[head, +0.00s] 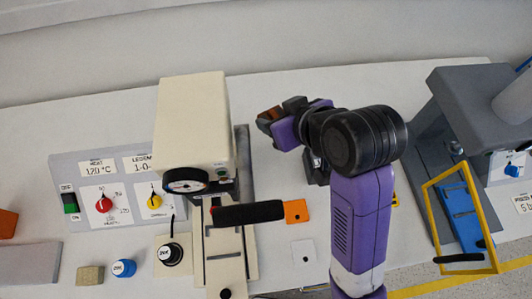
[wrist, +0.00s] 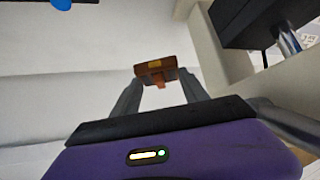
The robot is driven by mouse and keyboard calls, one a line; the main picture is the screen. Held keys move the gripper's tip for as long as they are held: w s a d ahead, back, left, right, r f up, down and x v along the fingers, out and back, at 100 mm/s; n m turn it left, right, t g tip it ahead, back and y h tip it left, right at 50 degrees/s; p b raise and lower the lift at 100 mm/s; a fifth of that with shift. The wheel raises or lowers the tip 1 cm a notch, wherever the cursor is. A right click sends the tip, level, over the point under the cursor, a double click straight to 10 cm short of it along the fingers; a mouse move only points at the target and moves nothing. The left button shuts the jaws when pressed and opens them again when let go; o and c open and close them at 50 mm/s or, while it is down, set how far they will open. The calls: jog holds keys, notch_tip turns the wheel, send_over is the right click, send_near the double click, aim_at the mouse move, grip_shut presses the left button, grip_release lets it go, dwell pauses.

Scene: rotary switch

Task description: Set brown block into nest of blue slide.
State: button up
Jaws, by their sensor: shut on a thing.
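My gripper (head: 277,112) is raised behind my purple arm, left of its black joint. It is shut on the brown block (head: 268,116), which shows partly at the fingertips. In the wrist view the brown block (wrist: 156,71), with a yellow patch, sits between the two grey fingers of the gripper (wrist: 158,80). The blue slide (head: 461,212) is at the right, at the foot of a grey machine and inside a yellow frame. The gripper is well to the left of it. The nest is too small to make out clearly.
A beige press (head: 193,120) with a gauge and black handle (head: 248,214) stands left of my gripper. The grey machine (head: 470,95) and yellow frame (head: 436,225) stand right. An orange plate (head: 296,211) and white plate (head: 304,251) lie between. A knob panel (head: 110,190) is left.

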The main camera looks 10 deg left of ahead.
notch_tip(320, 180, down, 18)
jog(key=shift+r, duration=0.1)
dwell(0.4)
jog(key=shift+b, duration=0.3)
jog(key=o, duration=1.4)
